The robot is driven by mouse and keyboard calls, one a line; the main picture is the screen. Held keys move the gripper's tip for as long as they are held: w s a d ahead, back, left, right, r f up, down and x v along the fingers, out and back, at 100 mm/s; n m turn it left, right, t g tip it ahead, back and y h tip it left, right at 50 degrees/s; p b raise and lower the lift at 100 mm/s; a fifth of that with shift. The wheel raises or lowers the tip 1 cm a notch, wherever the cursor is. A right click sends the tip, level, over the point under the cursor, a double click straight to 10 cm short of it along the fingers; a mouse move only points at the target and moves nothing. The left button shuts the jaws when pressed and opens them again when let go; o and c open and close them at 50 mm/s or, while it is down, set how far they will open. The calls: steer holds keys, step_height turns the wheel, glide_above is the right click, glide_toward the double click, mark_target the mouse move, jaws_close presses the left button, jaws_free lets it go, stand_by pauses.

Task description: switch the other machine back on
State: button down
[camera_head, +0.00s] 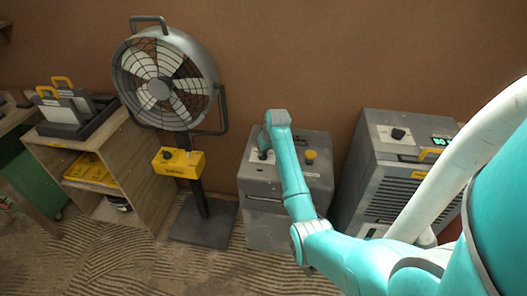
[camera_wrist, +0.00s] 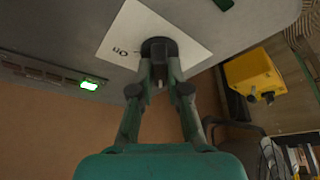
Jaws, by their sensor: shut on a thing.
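A grey box-shaped machine (camera_head: 262,185) stands at the middle of the head view, with a white label and a dark knob on its top. My gripper (camera_head: 263,148) reaches down to this knob and hides most of it. In the wrist view my gripper (camera_wrist: 159,75) is shut on the dark knob (camera_wrist: 158,47), over a white label (camera_wrist: 122,37) that reads "On". A small green light (camera_wrist: 88,86) glows on the machine's face. A second grey machine (camera_head: 385,178) stands to the right, with a dark knob (camera_head: 398,133) and a green lit display (camera_head: 441,140).
A yellow knob (camera_head: 310,155) sits on the middle machine's top, right of my gripper. A floor fan (camera_head: 160,90) with a yellow control box (camera_head: 178,162) stands to the left, beside a wooden shelf (camera_head: 140,165). Ridged floor lies in front; a brown wall is behind.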

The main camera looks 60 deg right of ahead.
steer(key=m+h, duration=0.1)
steer(key=m, duration=0.3)
steer(key=shift+w+a+g, duration=0.1)
steer(key=shift+g, duration=0.3)
steer(key=m, duration=0.2)
steer(key=m+g+h, duration=0.1)
steer(key=m, duration=0.1)
steer(key=shift+w+g, duration=0.1)
steer(key=shift+g, duration=0.2)
steer(key=m+g, duration=0.1)
steer(key=m, duration=0.4)
steer(key=shift+w+g+h, duration=0.1)
steer(key=shift+g+h, duration=0.2)
steer(key=shift+g, duration=0.1)
steer(key=shift+m+g, duration=0.8)
steer(key=shift+m, duration=1.2)
steer(key=c, duration=1.1)
jaws_free()
steer(key=shift+c, duration=0.2)
